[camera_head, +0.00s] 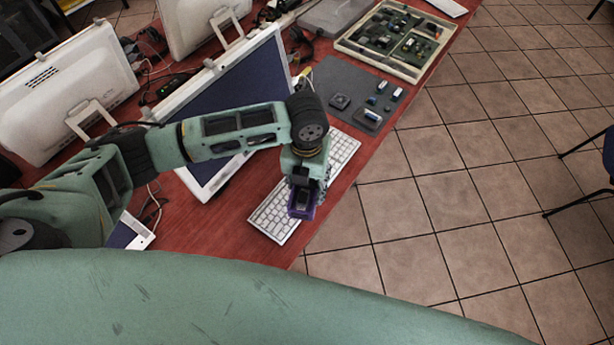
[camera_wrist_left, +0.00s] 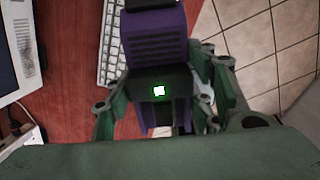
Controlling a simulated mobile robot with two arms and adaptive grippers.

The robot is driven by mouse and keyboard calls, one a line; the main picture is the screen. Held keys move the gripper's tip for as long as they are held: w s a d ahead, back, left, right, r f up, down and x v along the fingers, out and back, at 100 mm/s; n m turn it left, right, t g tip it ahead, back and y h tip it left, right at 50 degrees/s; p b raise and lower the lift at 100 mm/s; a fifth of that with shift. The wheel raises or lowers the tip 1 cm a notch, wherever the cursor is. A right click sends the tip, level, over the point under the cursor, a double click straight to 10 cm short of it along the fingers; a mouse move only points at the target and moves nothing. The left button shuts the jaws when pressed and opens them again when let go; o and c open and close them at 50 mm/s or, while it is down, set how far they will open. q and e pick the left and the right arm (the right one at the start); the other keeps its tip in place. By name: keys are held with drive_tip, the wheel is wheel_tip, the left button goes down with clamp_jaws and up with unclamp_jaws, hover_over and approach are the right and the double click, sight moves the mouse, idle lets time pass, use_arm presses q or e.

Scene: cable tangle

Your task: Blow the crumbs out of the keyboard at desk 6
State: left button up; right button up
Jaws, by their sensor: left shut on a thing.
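A white keyboard (camera_head: 268,219) lies on the red desk (camera_head: 228,228) near its edge, in front of a monitor. It also shows in the left wrist view (camera_wrist_left: 112,48), partly hidden behind the held device. My left gripper (camera_head: 303,182) is over the middle of the keyboard and hides part of it. It is shut on a purple and black device (camera_wrist_left: 158,45), which has a small green-lit button in the left wrist view. The device's purple end (camera_head: 296,211) shows over the keyboard in the head view. Crumbs are too small to make out. My right gripper is not in view.
A monitor (camera_head: 245,82) stands behind the keyboard, close to my left arm. Other white monitors (camera_head: 68,88) stand at left. A grey mat (camera_head: 340,75) with small parts and a tray (camera_head: 352,47) of circuit boards lie further along. Tiled floor is clear at right, with a dark chair (camera_head: 608,152).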

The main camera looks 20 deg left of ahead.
use_arm(q)
drive_tip(key=shift+f+m, duration=0.25)
drive_tip(key=shift+m, duration=0.05)
wheel_tip(320, 180, down, 5)
drive_tip(key=b, duration=0.5)
drive_tip(key=shift+w+r, duration=0.1)
drive_tip(key=shift+r, duration=0.05)
drive_tip(key=shift+r, duration=0.1)
idle(0.6)
drive_tip(key=shift+s, duration=0.2)
drive_tip(key=shift+s+a+p, duration=0.25)
drive_tip(key=shift+s+p, duration=0.3)
drive_tip(key=shift+s, duration=0.15)
drive_tip(key=shift+s+a+p, duration=0.3)
drive_tip(key=shift+s+p, duration=0.2)
drive_tip(key=shift+s, duration=0.2)
drive_tip(key=shift+s+a+p, duration=0.25)
drive_tip(key=shift+s+p, duration=0.3)
drive_tip(key=shift+s, duration=0.15)
